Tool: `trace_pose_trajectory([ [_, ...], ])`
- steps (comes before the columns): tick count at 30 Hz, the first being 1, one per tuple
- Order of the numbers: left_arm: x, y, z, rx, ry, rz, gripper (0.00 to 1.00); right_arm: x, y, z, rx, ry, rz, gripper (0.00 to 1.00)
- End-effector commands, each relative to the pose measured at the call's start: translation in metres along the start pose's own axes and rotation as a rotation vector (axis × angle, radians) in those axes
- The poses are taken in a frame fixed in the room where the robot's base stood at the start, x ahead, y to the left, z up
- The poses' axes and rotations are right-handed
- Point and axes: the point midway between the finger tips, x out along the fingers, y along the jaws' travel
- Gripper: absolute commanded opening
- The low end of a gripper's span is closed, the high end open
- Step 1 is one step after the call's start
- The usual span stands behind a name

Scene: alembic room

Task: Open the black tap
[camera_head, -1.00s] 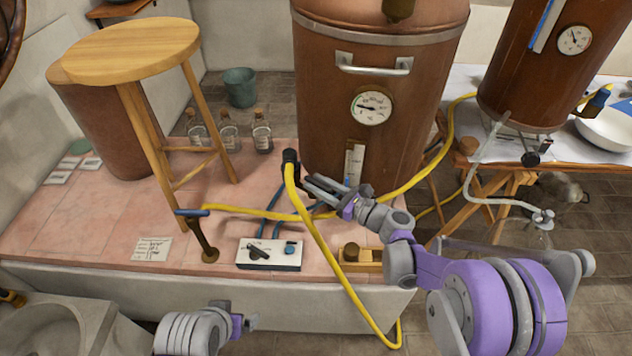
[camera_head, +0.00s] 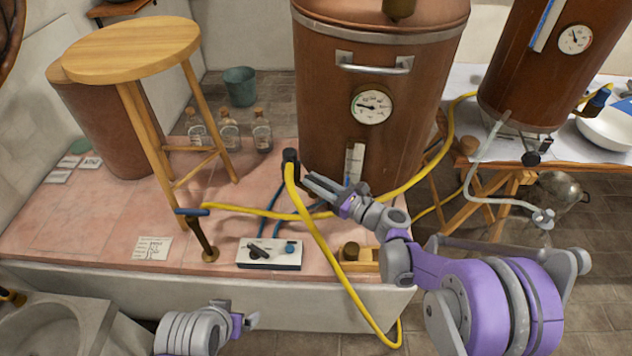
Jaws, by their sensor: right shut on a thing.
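The black tap (camera_head: 290,156) stands upright in front of the large copper vessel (camera_head: 330,60), with a yellow hose (camera_head: 293,185) running down from it. My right gripper (camera_head: 308,181) reaches in from the right, just right of and below the tap's top. Its fingers are shut on a dark part of the tap; the exact contact is small and partly hidden. My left gripper (camera_head: 251,319) is low in the picture, in front of the tiled platform and away from the tap. Its fingers are too small to tell whether they are open.
A white box (camera_head: 270,263) with a black lever and a blue knob sits on the tiled platform (camera_head: 100,235). A wooden stool (camera_head: 130,50) stands to the left, several bottles (camera_head: 229,135) behind it. The yellow hose crosses the platform. A second copper vessel (camera_head: 525,75) is right.

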Motion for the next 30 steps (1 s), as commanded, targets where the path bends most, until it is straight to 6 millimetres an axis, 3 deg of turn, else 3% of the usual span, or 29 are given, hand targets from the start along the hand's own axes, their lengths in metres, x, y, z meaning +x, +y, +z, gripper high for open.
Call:
trace_pose_trajectory([
  [12, 0.01, 0.0, 0.005, 0.0, -0.003, 0.0, 0.94, 0.001, 0.004, -0.001, 0.002, 0.006, -0.241, 0.0],
  [30, -0.004, 0.0, -0.002, 0.0, 0.001, 0.0, 0.94, 0.001, 0.004, 0.001, 0.001, 0.011, -0.477, 0.0],
])
